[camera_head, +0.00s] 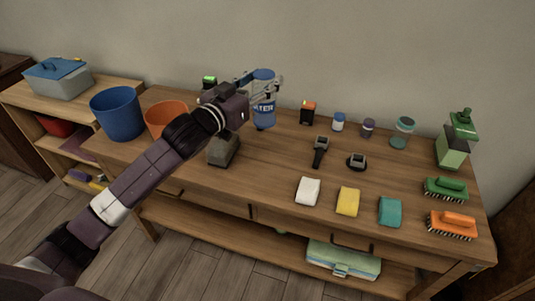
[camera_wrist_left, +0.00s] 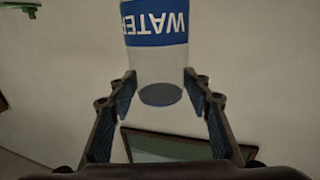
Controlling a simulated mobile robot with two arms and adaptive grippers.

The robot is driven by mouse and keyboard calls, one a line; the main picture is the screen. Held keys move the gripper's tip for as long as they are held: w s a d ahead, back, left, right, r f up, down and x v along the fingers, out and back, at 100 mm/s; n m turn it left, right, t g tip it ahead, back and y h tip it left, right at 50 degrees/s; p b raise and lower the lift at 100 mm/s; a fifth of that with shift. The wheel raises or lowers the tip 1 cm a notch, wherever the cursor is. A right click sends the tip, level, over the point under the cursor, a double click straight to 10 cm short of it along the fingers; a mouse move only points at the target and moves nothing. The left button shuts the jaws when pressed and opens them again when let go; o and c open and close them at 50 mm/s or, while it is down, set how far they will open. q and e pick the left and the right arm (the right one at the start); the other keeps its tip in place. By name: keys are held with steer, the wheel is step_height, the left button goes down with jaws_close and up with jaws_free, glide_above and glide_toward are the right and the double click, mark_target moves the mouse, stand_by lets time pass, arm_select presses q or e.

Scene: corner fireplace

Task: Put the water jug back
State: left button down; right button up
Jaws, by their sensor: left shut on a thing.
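The water jug (camera_head: 264,108), pale with a blue "WATER" label and blue top, is held over the back of the wooden workbench (camera_head: 270,180). My left gripper (camera_head: 260,83) is shut on its upper part, and the jug looks roughly upright. I cannot tell whether its bottom touches the benchtop. In the left wrist view the jug (camera_wrist_left: 157,60) lies between the two fingers of the left gripper (camera_wrist_left: 158,78), its label upside down. My right gripper is in neither view.
Blue (camera_head: 117,113) and orange (camera_head: 166,116) buckets stand at left. A grey block (camera_head: 223,150) is under my forearm. The front middle is partly clear.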

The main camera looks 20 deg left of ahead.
mark_target(258, 126)
arm_select(q)
step_height(258, 126, down, 13)
steer(key=shift+r, duration=0.15)
steer(key=shift+f+b, duration=0.3)
steer(key=shift+f, duration=2.3)
steer(key=shift+f, duration=0.15)
steer(key=c, duration=1)
jaws_free()
steer(key=shift+c, duration=0.2)
